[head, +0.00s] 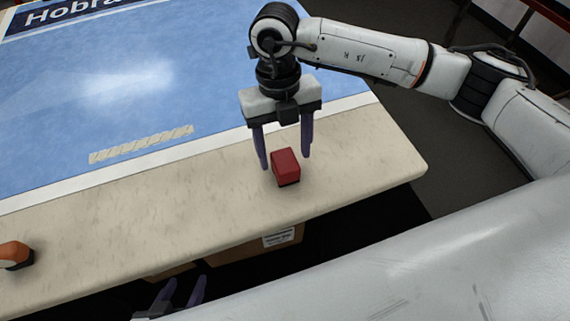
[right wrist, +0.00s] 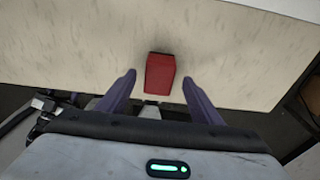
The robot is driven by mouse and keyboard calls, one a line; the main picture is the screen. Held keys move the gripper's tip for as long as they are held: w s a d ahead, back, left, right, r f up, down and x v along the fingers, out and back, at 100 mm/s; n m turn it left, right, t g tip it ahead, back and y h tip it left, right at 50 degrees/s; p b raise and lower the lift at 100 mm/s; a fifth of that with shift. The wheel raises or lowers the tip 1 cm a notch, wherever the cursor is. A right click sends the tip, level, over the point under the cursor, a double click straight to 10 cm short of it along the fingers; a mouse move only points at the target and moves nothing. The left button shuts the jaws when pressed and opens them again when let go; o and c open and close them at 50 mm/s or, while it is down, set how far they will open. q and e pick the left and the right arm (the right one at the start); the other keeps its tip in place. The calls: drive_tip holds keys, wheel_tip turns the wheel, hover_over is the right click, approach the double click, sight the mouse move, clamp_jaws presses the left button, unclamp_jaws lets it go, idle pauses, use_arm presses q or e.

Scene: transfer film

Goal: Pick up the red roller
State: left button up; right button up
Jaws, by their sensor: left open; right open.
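The red roller (head: 287,168) appears as a small red block with a dark lower edge, on the bare beige strip of the table near its front edge. It also shows in the right wrist view (right wrist: 160,76). My right gripper (head: 285,161) points down at it, open, with one purple finger to each side. In the right wrist view gaps show between the roller and both fingers (right wrist: 159,78). Nothing is held. My left gripper (head: 184,290) is open and empty at the bottom of the head view, beyond the table's front edge; its arm is mostly out of view.
A blue sheet (head: 60,140) with white lettering and a pale ribbed strip (head: 140,144) covers the back of the table. An orange and black object (head: 14,254) lies at the far left. A cardboard box (head: 255,246) stands below the front edge. The beige strip (head: 150,215) between is clear.

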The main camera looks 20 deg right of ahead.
sight(285, 159)
drive_tip(key=f, duration=0.3)
drive_tip(key=shift+s+f, duration=0.15)
drive_tip(key=shift+s, duration=0.2)
drive_tip(key=shift+c, duration=0.2)
drive_tip(key=c, duration=1.2)
wheel_tip(285, 159, up, 10)
drive_tip(key=shift+r, duration=0.1)
